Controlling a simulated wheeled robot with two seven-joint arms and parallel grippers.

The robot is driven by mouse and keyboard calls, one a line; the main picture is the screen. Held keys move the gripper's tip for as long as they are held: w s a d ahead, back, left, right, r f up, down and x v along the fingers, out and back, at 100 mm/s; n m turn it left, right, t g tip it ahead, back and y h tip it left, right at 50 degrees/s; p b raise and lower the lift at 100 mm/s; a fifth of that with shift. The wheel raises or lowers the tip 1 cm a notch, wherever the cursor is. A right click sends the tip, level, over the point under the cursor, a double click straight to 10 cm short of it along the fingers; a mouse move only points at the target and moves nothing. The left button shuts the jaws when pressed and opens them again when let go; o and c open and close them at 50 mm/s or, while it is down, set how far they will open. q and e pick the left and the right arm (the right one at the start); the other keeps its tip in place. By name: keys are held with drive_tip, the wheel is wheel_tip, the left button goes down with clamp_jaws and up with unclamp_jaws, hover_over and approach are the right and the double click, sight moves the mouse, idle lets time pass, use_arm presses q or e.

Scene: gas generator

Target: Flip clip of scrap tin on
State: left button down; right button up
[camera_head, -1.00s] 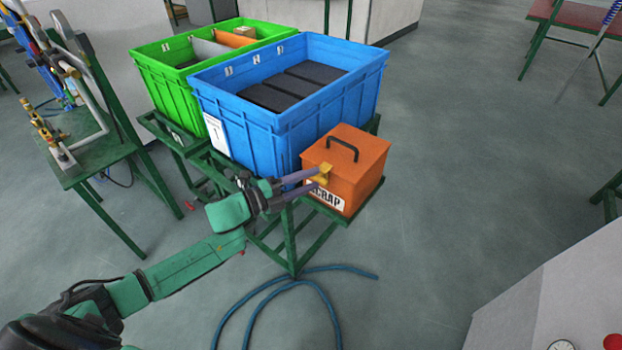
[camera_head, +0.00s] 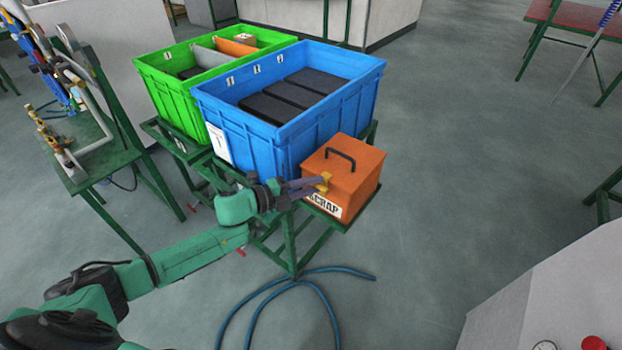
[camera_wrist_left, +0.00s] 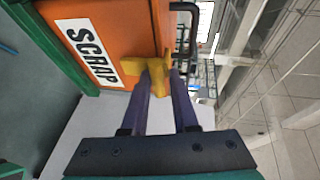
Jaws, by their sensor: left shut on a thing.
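The scrap tin (camera_head: 354,180) is an orange box with a black handle on its lid and a "SCRAP" label on its front. It stands on the green metal stand. Its yellow clip (camera_head: 325,183) sits at the upper front edge. My left gripper (camera_head: 318,186) is at the clip, its fingers shut on it. In the left wrist view, the purple fingers of my left gripper (camera_wrist_left: 162,82) close around the yellow clip (camera_wrist_left: 150,67) beside the label of the scrap tin (camera_wrist_left: 118,18). The fingertips partly hide the clip. My right gripper is not in view.
A blue crate (camera_head: 240,125) with dark blocks stands right behind the tin, with a green crate (camera_head: 160,75) farther left. A green stand (camera_head: 290,245) carries them. Blue hoses (camera_head: 330,270) lie on the floor. The floor right of the tin is clear.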

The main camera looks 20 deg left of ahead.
use_arm(q)
drive_tip(key=shift+s+f, duration=0.15)
drive_tip(key=shift+f, duration=0.2)
drive_tip(key=c, duration=0.8)
unclamp_jaws()
drive_tip(key=shift+r, duration=0.1)
drive_tip(key=v, duration=1.4)
drive_tip(key=shift+a, duration=0.2)
drive_tip(key=shift+s, duration=0.1)
